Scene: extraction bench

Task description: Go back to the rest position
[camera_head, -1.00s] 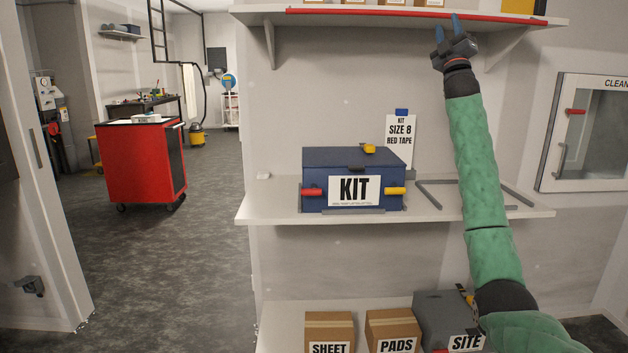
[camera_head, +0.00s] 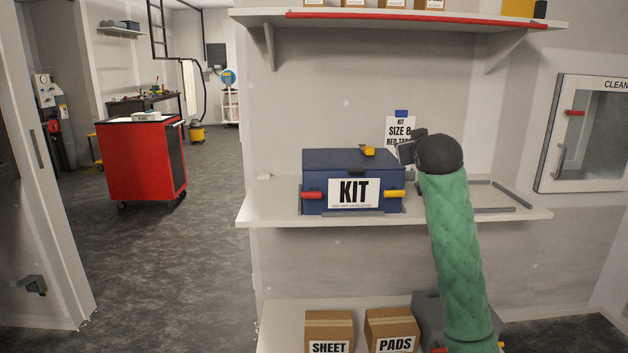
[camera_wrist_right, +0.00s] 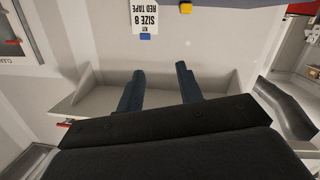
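My right arm rises from the lower right in the head view, in a green quilted sleeve. Its gripper (camera_head: 407,150) is at the right rear of the blue KIT box (camera_head: 318,172), partly covering the SIZE 8 RED TAPE card (camera_head: 400,122). The card also shows upside down in that view (camera_wrist_right: 145,15). My left gripper is out of view.
The KIT box stands on the middle shelf (camera_head: 275,208); an upper shelf (camera_head: 400,18) with a red edge is above. SHEET (camera_head: 330,325) and PADS (camera_head: 392,325) boxes sit below. A glass-fronted cabinet (camera_head: 590,130) is at right. Open floor and a red cart (camera_head: 145,160) are at left.

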